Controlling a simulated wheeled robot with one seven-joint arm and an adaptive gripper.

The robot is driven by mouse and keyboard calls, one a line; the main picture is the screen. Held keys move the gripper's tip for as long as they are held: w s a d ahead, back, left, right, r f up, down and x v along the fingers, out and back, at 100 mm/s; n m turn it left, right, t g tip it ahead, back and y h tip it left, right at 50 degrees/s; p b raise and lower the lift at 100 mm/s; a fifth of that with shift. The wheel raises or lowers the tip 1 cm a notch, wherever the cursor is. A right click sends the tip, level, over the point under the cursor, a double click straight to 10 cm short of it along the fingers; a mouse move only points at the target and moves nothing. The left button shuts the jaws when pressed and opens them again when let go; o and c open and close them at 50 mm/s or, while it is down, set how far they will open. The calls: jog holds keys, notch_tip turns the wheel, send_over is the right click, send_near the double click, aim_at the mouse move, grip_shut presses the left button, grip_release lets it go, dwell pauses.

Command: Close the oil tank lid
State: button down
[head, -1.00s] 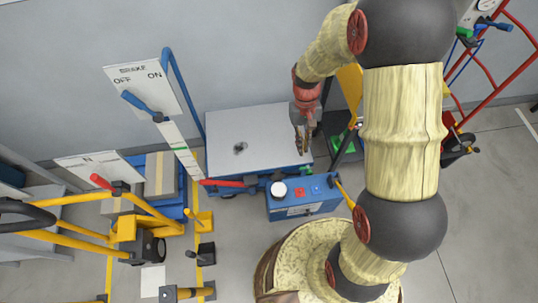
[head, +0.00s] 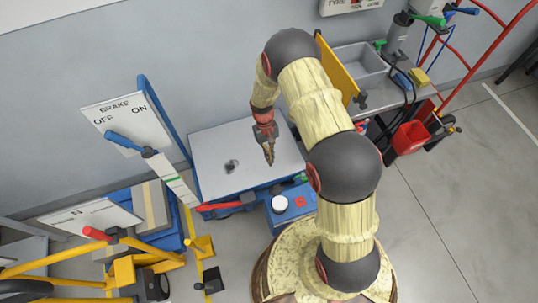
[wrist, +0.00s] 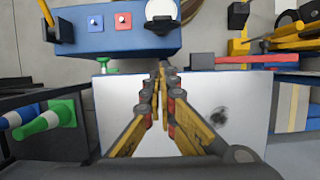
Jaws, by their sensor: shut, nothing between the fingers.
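A yellow panel (head: 338,68) stands steeply raised along the left edge of an open grey basin (head: 364,68) at the back right. It looks like a raised lid, but I cannot confirm that this is the oil tank. My arm hides part of the panel's near side. My gripper (head: 269,154) is shut and empty, pointing down above the right part of a pale platform top (head: 215,150), left of the basin and apart from it. In the wrist view my gripper (wrist: 163,72) has its fingers together over the same platform (wrist: 115,115). The basin is not recognisable there.
A blue control box (head: 280,208) with a white knob and red button stands before the platform. A brake board (head: 118,112) with a blue lever is at left. A red bucket (head: 409,137) hangs at right. Open floor (head: 450,220) lies at lower right.

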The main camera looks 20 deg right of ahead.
aim_at(277, 189)
jog(key=s+f+b, duration=0.1)
jog(key=s+f, duration=0.3)
jog(key=s, duration=0.1)
jog(key=shift+s+f+b, duration=0.2)
jog(key=shift+s+b, duration=0.1)
jog(key=shift+s, duration=0.1)
jog(key=shift+s+r, duration=0.1)
jog(key=shift+s+r+t+p, duration=0.1)
jog(key=shift+s+t+p, duration=0.2)
jog(key=shift+t, duration=0.1)
